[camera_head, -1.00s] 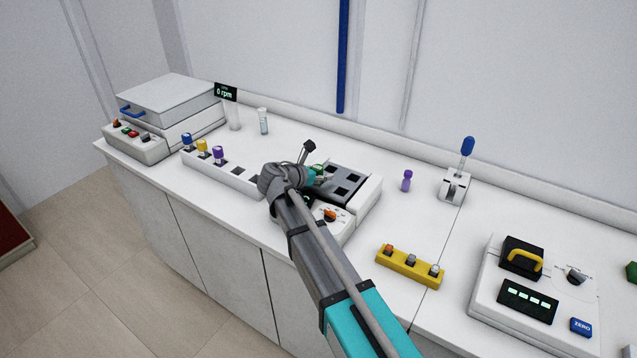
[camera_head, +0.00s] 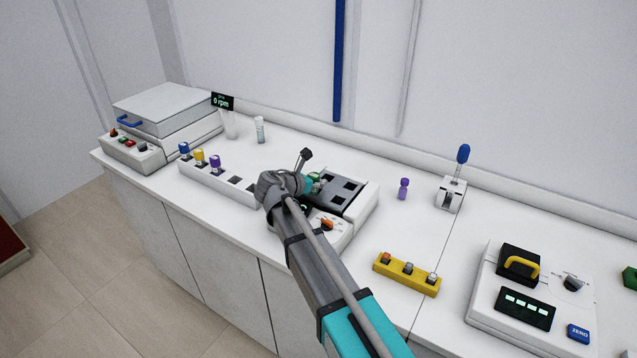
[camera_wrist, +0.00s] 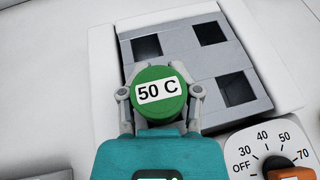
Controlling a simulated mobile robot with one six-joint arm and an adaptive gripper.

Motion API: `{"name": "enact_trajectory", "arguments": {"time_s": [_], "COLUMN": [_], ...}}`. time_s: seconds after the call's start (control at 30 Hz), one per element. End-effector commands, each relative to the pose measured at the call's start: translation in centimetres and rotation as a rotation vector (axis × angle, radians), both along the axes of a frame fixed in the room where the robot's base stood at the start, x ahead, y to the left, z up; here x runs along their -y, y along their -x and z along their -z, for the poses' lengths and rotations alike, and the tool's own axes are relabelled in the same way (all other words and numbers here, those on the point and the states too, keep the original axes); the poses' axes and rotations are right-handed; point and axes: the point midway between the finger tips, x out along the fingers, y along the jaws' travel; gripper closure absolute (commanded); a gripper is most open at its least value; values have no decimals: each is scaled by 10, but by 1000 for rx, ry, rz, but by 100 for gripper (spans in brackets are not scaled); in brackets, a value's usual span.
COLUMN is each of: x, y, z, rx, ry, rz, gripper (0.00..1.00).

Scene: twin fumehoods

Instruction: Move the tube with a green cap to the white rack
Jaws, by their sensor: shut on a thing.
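The tube's green cap (camera_wrist: 160,94), labelled "50 C", sits between the fingers of my gripper (camera_wrist: 160,105) in the wrist view. My gripper is shut on it. The tube's body is hidden below the cap. In the head view my gripper (camera_head: 308,184) is at the left edge of the heating block (camera_head: 345,190), and a little of the green cap shows there. The white rack (camera_head: 215,183) stands to the left, with blue, yellow and purple capped tubes in its left slots and empty slots toward its right end.
The heater's orange dial (camera_head: 326,224) faces front. A yellow rack (camera_head: 407,274) with several tubes lies to the right. A centrifuge-like box (camera_head: 165,108) is at far left.

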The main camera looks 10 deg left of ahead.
Motion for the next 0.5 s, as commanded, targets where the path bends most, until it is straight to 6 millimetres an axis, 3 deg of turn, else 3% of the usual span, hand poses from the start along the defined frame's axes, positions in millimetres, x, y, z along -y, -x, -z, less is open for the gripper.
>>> {"name": "enact_trajectory", "arguments": {"time_s": [0.5], "x": [0], "y": [0], "z": [-46], "rx": [0], "ry": [0], "rz": [0], "gripper": [100]}}
